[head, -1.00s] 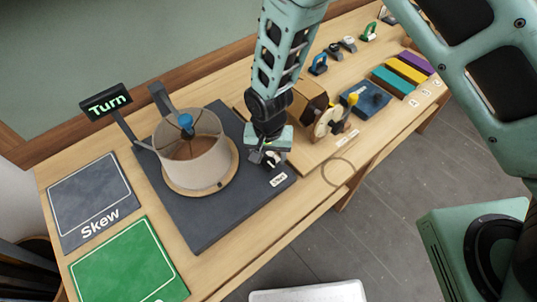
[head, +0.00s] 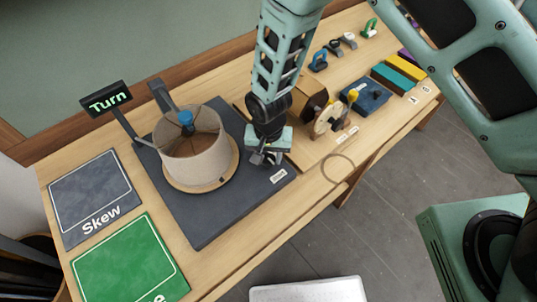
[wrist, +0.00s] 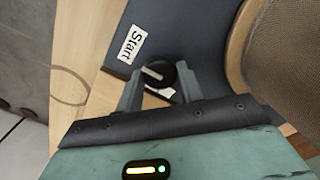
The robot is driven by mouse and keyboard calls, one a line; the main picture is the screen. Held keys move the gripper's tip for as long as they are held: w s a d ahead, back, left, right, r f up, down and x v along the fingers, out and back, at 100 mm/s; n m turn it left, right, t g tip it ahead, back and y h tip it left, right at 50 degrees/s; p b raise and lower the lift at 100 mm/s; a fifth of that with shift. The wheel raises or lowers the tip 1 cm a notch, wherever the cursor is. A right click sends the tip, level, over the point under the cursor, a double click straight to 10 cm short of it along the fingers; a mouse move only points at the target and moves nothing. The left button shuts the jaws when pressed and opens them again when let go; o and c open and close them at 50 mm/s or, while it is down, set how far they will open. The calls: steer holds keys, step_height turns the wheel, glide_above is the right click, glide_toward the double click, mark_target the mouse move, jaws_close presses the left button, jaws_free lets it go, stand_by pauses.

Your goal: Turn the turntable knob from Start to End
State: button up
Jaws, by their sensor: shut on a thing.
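The black turntable knob (wrist: 157,74) with a white pointer line sits between my gripper's two fingers in the wrist view. My gripper (wrist: 157,84) is shut on it. In the head view my gripper (head: 262,160) reaches down to the dark base board (head: 215,222) right of the lamp, and mostly hides the knob. The Start label (wrist: 132,44) lies beside the knob and also shows in the head view (head: 279,176). Another white label (wrist: 164,92) is partly covered by the knob and a finger, so its text is unreadable. The lampshade (head: 193,158) stands on a round wooden turntable (head: 226,180).
A Turn sign (head: 108,99) stands behind the lamp. A dark Skew panel (head: 93,198) and a green panel (head: 130,262) lie at the left. A wooden fixture with a wheel (head: 327,119) stands close right of my gripper.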

steer(key=n+b, duration=0.2)
steer(key=n, duration=0.1)
steer(key=shift+f, duration=0.1)
steer(key=n+b, duration=0.2)
steer(key=n, duration=0.1)
steer(key=shift+n, duration=0.4)
steer(key=n+b, duration=0.2)
steer(key=n, duration=0.1)
steer(key=shift+n, duration=0.3)
steer(key=n+b, duration=0.1)
steer(key=n, duration=0.2)
steer(key=shift+n, duration=0.3)
steer(key=n, duration=0.4)
steer(key=shift+b, duration=0.4)
steer(key=n, duration=0.5)
steer(key=shift+n, duration=0.5)
steer(key=o, duration=1)
